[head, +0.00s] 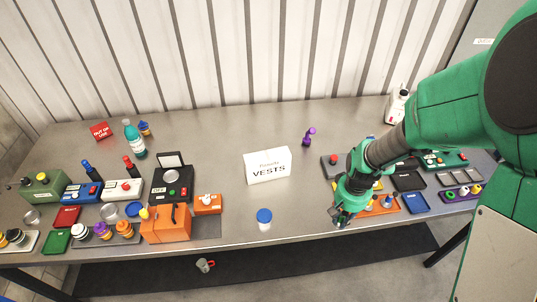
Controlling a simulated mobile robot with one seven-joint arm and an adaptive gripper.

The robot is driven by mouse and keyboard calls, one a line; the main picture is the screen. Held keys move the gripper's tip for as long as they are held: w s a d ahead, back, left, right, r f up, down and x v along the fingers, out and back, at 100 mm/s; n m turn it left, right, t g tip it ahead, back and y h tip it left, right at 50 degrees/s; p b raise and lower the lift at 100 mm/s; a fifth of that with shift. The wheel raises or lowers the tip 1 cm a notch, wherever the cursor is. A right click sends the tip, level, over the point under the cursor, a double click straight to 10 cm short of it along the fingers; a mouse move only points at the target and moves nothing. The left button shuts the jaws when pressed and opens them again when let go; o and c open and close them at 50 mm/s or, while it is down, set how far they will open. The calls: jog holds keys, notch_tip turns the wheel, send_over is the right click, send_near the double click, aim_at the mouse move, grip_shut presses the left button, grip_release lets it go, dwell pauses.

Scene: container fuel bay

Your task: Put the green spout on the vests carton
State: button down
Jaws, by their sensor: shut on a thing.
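The vests carton (267,166) is a white box with "VESTS" on its front. It stands upright near the middle of the table, with a bare top. My gripper (341,218) is at the table's front edge, right of the carton and apart from it. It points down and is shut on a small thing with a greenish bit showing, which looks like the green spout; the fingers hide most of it. No other green spout shows on the table. A purple spout-like piece (309,136) stands behind and to the right of the carton.
A blue-lidded jar (264,219) stands in front of the carton. An orange box (166,224) and a black device (172,184) are to the left. Coloured trays (415,203) crowd the right, below my arm. The table between carton and gripper is clear.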

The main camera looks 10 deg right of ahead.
jog(key=w+a+r+p, duration=0.2)
jog(key=w+a+r, duration=0.3)
jog(key=w+a, duration=0.2)
jog(key=w+a+r+p, duration=0.3)
jog(key=w+a+r, duration=0.2)
jog(key=w+a, duration=0.3)
jog(key=a, duration=0.3)
jog(key=shift+w+a+t+p, duration=0.3)
jog(key=shift+a+t+p, duration=0.05)
jog(key=shift+t, duration=0.05)
jog(key=shift+w, duration=0.15)
jog(key=p, duration=0.1)
send_over(267, 155)
jog(key=s, duration=0.1)
jog(key=shift+d+f, duration=0.15)
jog(key=shift+f, duration=0.55)
jog(key=shift+w+f, duration=0.1)
jog(key=shift+w, duration=0.3)
jog(key=shift+f, duration=1.7)
jog(key=shift+f, duration=0.15)
